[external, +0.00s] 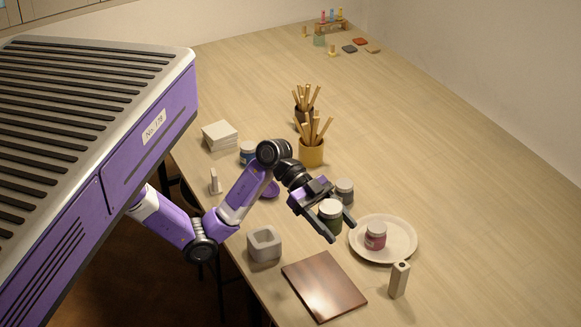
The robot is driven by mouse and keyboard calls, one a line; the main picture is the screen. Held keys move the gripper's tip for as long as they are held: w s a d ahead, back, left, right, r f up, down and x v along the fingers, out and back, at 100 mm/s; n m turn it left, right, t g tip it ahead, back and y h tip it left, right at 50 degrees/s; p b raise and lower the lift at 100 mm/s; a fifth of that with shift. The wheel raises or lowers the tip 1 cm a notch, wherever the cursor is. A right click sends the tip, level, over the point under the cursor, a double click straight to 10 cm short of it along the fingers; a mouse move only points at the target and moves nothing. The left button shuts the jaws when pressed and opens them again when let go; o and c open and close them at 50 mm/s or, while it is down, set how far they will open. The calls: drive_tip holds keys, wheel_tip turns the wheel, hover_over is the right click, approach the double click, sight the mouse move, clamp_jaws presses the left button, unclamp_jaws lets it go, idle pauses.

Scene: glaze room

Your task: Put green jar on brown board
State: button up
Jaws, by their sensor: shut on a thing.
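The green jar (330,218) has a pale lid and stands upright between the fingers of my gripper (338,225). My gripper is shut on it. I cannot tell whether the jar touches the table or hangs a little above it. The brown board (325,287) lies flat near the front edge of the table, below the jar in the picture. The board is bare.
A pale plate (403,235) with a red jar (375,236) is to the right, a beige block (399,279) beside the board. A grey jar (344,191) stands behind my gripper. A grey square pot (264,244) is left of the board. Brush pots (311,152) stand farther back.

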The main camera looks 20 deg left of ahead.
drive_tip(key=p, duration=0.2)
hover_over(330, 290)
drive_tip(key=shift+m+g, duration=0.3)
wheel_tip(330, 290, down, 15)
drive_tip(key=shift+f, duration=2.6)
drive_tip(key=shift+f, duration=0.15)
drive_tip(key=o, duration=1.7)
drive_tip(key=shift+c, duration=0.2)
